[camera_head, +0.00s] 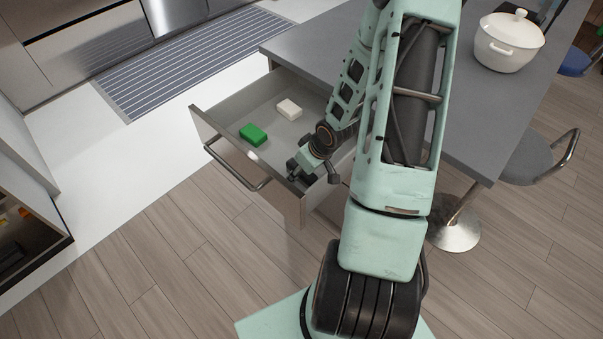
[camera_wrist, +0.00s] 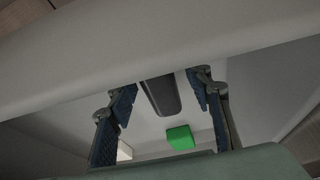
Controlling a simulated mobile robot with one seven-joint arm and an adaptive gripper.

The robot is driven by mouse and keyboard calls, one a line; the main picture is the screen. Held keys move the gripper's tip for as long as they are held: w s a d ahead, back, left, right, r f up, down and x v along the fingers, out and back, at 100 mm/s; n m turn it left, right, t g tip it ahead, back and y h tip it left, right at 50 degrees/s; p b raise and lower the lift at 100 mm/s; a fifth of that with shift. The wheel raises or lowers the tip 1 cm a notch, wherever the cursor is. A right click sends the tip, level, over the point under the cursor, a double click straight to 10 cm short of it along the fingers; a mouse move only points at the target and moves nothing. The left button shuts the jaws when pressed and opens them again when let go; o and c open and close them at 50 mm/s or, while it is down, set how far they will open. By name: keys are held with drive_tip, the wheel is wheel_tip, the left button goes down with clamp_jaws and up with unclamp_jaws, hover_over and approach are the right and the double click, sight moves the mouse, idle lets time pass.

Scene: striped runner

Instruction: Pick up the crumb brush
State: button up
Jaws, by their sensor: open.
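A dark grey, long object, which looks like the crumb brush (camera_wrist: 160,95), lies in the open drawer (camera_head: 234,107). In the wrist view it shows between the two fingers of my gripper (camera_wrist: 161,105), apart from both. My gripper (camera_head: 314,177) is open and empty. In the head view it is over the right front part of the drawer, near the front panel. In that view the brush cannot be made out, hidden by my gripper and arm.
A green block (camera_head: 253,134) and a white block (camera_head: 289,108) lie in the drawer, left of and behind my gripper. The drawer front (camera_head: 250,160) has a bar handle (camera_head: 240,172). A grey counter (camera_head: 300,49) stands behind, with a white pot (camera_head: 508,43).

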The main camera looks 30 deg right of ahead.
drive_tip(key=shift+f, duration=0.25)
idle(0.4)
clamp_jaws()
drive_tip(key=shift+r, duration=0.1)
wheel_tip(320, 180, up, 10)
drive_tip(key=p, duration=0.4)
drive_tip(key=shift+r, duration=0.2)
